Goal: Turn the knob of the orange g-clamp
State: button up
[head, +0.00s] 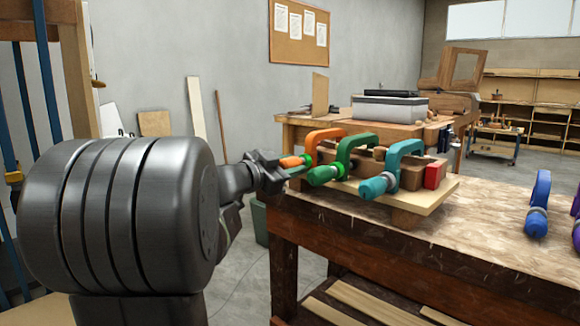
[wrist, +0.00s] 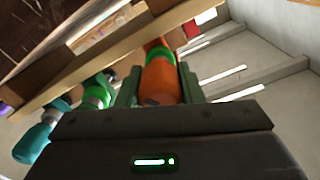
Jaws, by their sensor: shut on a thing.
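The orange g-clamp (head: 322,136) is the leftmost of three clamps on a wooden form at the near left corner of the workbench. Its orange knob (head: 291,161) points toward my arm. My gripper (head: 280,170) is at this knob, and in the wrist view the knob (wrist: 160,80) sits between the two green fingers of my gripper (wrist: 160,88). The fingers are shut on it. A green ring (wrist: 159,52) shows just beyond the knob. The far part of the clamp is mostly hidden in the wrist view.
A green clamp (head: 350,150) and a teal clamp (head: 400,155) stand close to the right on the same wooden board (head: 435,197). A red block (head: 434,174) is at the form's right end. A blue clamp (head: 538,200) lies farther right on the workbench (head: 480,230).

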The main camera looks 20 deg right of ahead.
jog(key=shift+m, duration=0.7)
jog(key=o, duration=1)
jog(key=shift+a, duration=0.15)
jog(key=p+v, duration=0.1)
jog(key=v, duration=1.2)
jog(key=shift+a+p, duration=0.25)
jog(key=shift+p, duration=0.1)
jog(key=shift+d, duration=0.1)
jog(key=b+x, duration=0.1)
jog(key=x, duration=1.2)
jog(key=shift+d+b, duration=0.35)
